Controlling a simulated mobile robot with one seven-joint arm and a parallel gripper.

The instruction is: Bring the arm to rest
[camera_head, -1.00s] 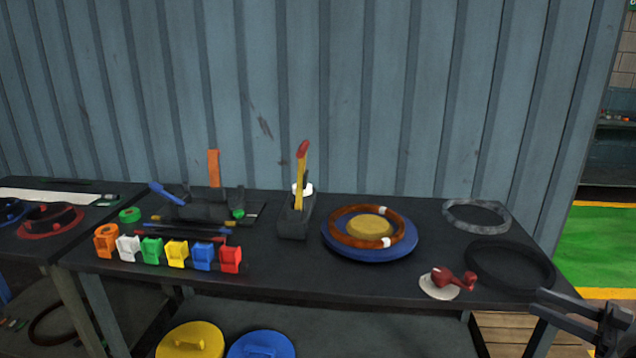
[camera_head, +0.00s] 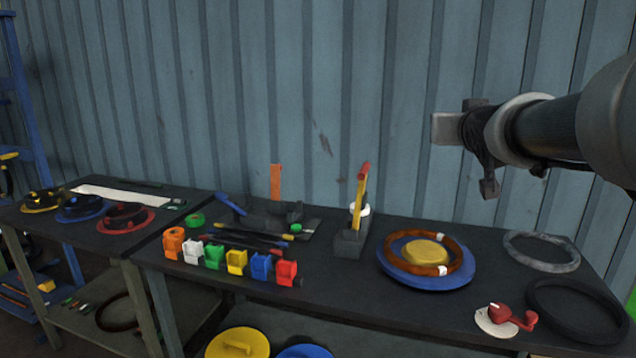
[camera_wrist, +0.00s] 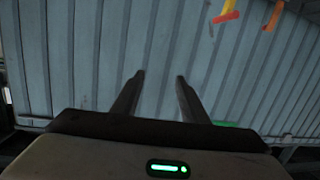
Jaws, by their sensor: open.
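My gripper (camera_wrist: 160,78) shows in the wrist view with its two dark fingers spread apart and nothing between them. It faces the corrugated blue-grey wall (camera_wrist: 85,50). In the head view my arm reaches in from the right edge, raised above the right part of the dark workbench (camera_head: 350,302). The fingers are hard to make out there. The arm touches nothing that I can see.
The bench bears a blue disc (camera_head: 462,280) with a brown ring (camera_head: 400,264), a grey ring (camera_head: 541,252), a black ring (camera_head: 577,312), a red crank (camera_head: 512,316), an upright yellow-handled tool (camera_head: 359,205) and several coloured blocks (camera_head: 236,261). A second table (camera_head: 85,232) stands left.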

